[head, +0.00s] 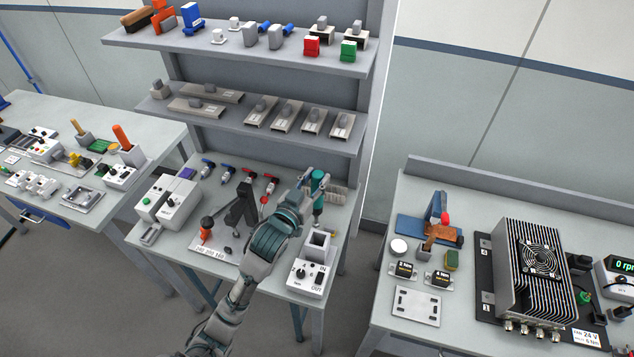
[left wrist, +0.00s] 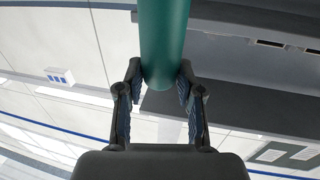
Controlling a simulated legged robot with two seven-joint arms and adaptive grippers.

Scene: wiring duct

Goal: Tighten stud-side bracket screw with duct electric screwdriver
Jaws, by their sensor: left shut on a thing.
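My left gripper (head: 310,190) reaches over the middle bench and is shut on the teal electric screwdriver (head: 319,180). The screwdriver stands roughly upright, with its darker lower end pointing down towards the bench. In the left wrist view its teal body (left wrist: 163,50) passes between the two fingers of the left gripper (left wrist: 161,85). A grey ribbed piece (head: 338,193), perhaps the duct, lies just behind and right of the gripper, partly hidden. I cannot make out the stud-side bracket or its screw. My right gripper is in neither view.
A white box with a square opening (head: 316,247) and a control box (head: 305,280) stand close to the gripper. A black toggle press (head: 240,207) is left of it. Shelves (head: 265,128) rise behind. A gap separates the right bench (head: 385,290).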

